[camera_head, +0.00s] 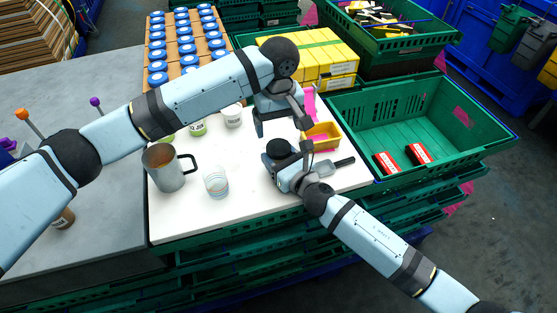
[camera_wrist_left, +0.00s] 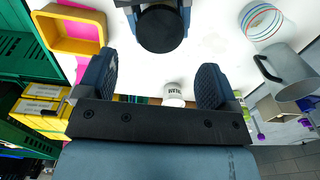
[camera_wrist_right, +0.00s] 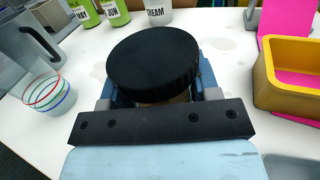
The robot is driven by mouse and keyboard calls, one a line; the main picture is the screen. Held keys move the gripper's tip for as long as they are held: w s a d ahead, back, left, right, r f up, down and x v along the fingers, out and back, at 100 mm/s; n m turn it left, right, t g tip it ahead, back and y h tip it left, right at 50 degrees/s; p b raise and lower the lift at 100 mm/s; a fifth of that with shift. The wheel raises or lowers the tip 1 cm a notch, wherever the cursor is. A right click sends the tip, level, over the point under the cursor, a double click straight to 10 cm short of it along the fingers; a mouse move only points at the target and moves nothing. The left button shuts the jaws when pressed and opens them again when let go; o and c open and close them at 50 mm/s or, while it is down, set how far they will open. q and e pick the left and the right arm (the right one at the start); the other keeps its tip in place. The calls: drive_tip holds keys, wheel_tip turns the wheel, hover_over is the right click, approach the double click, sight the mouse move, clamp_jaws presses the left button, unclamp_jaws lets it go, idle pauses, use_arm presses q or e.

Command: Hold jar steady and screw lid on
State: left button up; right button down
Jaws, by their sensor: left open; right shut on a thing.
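The jar's black round lid (camera_head: 280,149) sits on top of the jar, above the white board; the lid also shows in the left wrist view (camera_wrist_left: 162,30) and fills the middle of the right wrist view (camera_wrist_right: 153,62). Only a sliver of the jar (camera_wrist_right: 160,98) shows under the lid. My right gripper (camera_head: 284,172) is shut around the jar below the lid. My left gripper (camera_head: 280,130) is open and empty, pointing down just behind the lid, its fingers apart from it. Whether the lid is threaded tight cannot be told.
A grey metal mug (camera_head: 168,168) and a clear ringed glass (camera_head: 215,182) stand on the board's left. A white cup (camera_head: 232,116) is behind. A yellow tray (camera_head: 322,136) lies close on the right. A green crate (camera_head: 450,150) with red-and-black packs stands further right.

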sight(278, 147)
use_arm(q)
wheel_tip(278, 147, down, 7)
drive_tip(key=shift+r, duration=0.1)
drive_tip(key=shift+c, duration=0.2)
drive_tip(key=c, duration=0.9)
drive_tip(key=o, duration=1)
drive_tip(key=shift+r, duration=0.15)
drive_tip(key=shift+r, duration=2.15)
drive_tip(key=shift+o, duration=1.1)
